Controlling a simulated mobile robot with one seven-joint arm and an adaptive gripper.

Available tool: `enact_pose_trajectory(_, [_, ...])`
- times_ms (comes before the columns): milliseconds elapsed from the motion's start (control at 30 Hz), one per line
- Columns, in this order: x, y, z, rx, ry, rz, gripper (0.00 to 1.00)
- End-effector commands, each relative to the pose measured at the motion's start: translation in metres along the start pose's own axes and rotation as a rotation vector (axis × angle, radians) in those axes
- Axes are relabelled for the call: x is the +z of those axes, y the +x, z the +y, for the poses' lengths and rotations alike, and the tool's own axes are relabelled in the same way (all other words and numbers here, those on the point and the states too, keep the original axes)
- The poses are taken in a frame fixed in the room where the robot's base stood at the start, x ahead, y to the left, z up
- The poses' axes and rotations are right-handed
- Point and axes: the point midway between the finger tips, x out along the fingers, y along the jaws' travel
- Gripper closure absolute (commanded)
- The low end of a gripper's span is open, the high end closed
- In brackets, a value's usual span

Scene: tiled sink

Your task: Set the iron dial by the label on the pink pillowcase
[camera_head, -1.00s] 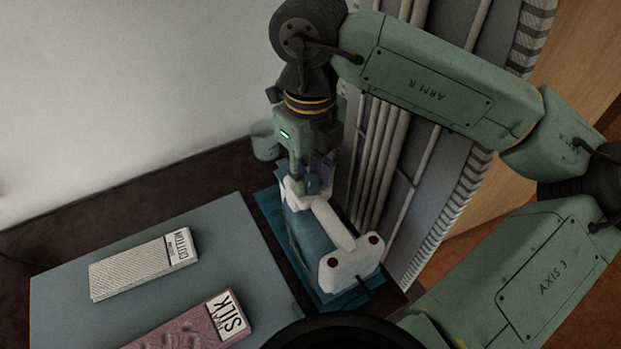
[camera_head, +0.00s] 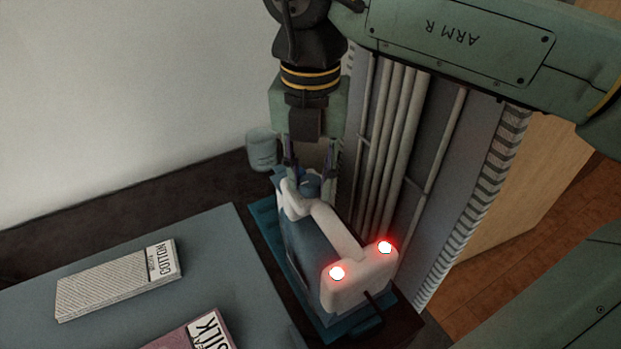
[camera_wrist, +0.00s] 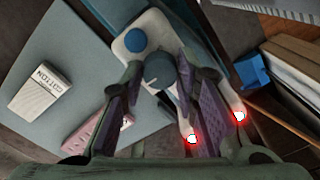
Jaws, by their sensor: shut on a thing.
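The white and blue iron (camera_head: 352,280) stands on a teal mat (camera_head: 262,215), with two red lights lit on its near end. Its round dial (camera_wrist: 158,72) shows between my fingers in the wrist view. My gripper (camera_head: 310,172) is over the iron's far end, pointing down, and is shut on the dial; the fingers partly hide it in the head view. The pink pillowcase (camera_head: 185,338) lies folded at the bottom of the head view, cut off by the edge. Its white label (camera_head: 212,331) reads SILK. The dial's markings are too small to read.
A folded pale pillowcase (camera_head: 110,287) labelled COTTON lies on the blue-grey board (camera_head: 225,240) left of the iron. A grey cup (camera_head: 262,150) stands behind the iron. A ribbed grey panel with pipes (camera_head: 400,170) rises close at the right.

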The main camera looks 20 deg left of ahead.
Motion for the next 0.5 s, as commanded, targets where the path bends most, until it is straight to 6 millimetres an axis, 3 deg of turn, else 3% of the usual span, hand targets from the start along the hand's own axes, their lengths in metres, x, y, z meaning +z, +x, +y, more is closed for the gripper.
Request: enact_pose_trajectory(500, [-0.0003,0.0001,-0.0001,0.000,0.154,0.002,1.00])
